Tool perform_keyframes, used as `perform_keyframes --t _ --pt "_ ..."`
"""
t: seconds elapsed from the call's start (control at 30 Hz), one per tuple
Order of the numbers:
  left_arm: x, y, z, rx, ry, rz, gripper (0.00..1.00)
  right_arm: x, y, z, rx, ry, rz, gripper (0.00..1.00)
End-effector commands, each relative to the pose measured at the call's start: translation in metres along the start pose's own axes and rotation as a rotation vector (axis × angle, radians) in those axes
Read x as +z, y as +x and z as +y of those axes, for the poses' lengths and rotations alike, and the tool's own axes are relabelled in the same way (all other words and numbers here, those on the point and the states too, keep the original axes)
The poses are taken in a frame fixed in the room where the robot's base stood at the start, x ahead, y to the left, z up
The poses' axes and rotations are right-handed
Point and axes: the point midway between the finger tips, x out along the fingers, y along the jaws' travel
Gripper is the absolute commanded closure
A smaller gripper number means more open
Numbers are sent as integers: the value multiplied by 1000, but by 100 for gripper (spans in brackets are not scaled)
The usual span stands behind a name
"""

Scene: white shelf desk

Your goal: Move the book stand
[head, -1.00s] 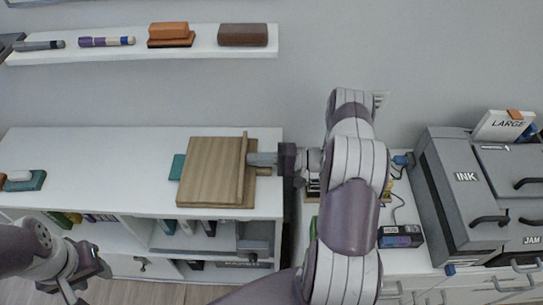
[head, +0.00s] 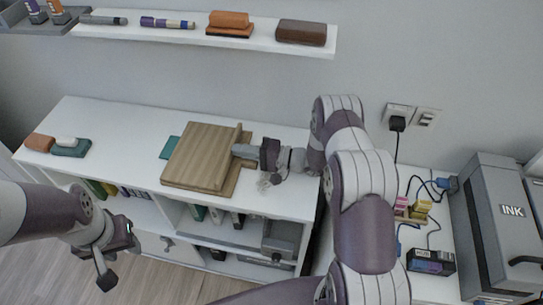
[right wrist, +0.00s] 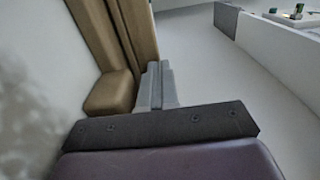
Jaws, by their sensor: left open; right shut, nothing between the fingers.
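The wooden book stand (head: 200,157), a flat base with an upright panel, sits on the white desk top (head: 110,125). My right gripper (head: 241,151) is shut and empty, its fingertips at the right side of the stand's upright panel. In the right wrist view the closed fingers (right wrist: 155,88) are close beside the wooden stand (right wrist: 108,95); whether they press on it I cannot tell. My left gripper (head: 112,262) is open and empty, low in front of the desk at the left.
A teal item (head: 168,147) shows at the stand's left edge. A teal eraser-like block (head: 72,147) lies far left. A wall shelf (head: 180,34) is above. Beyond the desk's right end are a low cabinet with cables and a grey printer (head: 495,215).

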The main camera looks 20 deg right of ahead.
Motion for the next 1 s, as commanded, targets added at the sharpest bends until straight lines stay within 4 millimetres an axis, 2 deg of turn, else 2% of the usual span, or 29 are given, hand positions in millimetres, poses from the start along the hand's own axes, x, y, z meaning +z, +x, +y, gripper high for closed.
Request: perform_keyframes --t 0.03,0.4,0.53,0.7,1.0 --pt "1 7 0 0 0 0 57 1 16 3 -2 -4 -6 100" --pt "5 42 0 0 0 0 57 1 126 6 -3 -5 -5 100" --pt "6 55 0 0 0 0 57 1 157 5 -2 -3 -4 100" --pt "7 61 0 0 0 0 57 0 179 2 -1 -2 -1 100" --pt "7 60 0 0 0 0 57 0 181 -1 -1 0 0 100"
